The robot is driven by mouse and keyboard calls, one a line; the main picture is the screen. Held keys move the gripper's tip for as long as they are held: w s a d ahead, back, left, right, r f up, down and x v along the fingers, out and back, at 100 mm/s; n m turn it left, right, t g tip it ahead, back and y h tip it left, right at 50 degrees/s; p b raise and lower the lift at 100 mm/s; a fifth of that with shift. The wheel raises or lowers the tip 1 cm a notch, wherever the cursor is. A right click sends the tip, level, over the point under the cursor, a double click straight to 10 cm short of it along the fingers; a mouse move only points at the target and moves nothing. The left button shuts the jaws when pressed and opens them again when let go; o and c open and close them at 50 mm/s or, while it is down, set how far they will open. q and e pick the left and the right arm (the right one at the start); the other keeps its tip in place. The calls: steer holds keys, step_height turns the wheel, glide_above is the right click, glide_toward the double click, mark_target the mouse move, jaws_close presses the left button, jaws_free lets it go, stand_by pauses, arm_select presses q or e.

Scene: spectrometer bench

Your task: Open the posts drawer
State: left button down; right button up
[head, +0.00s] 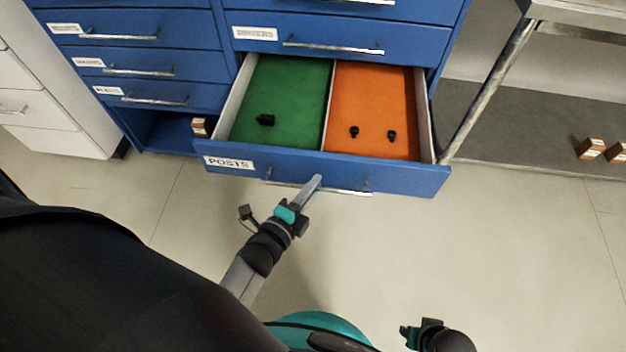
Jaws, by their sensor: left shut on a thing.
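The posts drawer (408,178), blue with a "POSTS" label, is pulled well out at the bottom of the blue cabinet. Its inside shows a green compartment (285,85) on the left and an orange one (375,85) on the right. One small black part (266,120) lies on the green; two more (354,132) (392,136) are on the orange. My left gripper (313,185) is at the drawer's silver bar handle (345,192), shut on it. My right gripper (408,333) is low in the picture, apart from the drawer; its fingers are not clear.
Other closed drawers (150,66) sit above and to the left. A small brown box (200,127) stands in the open bay left of the drawer. A metal-legged bench (490,85) is at the right, with brown boxes (590,149) near it. The floor in front is clear.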

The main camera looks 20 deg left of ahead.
arm_select(q)
steer(key=shift+s+d, duration=0.15)
steer(key=shift+s, duration=0.5)
arm_select(e)
steer(key=shift+s+d+f, duration=0.15)
steer(key=shift+s+f, duration=0.05)
steer(key=shift+s, duration=0.2)
arm_select(q)
steer(key=c, duration=0.9)
jaws_free()
arm_select(e)
steer(key=shift+w+r, duration=0.1)
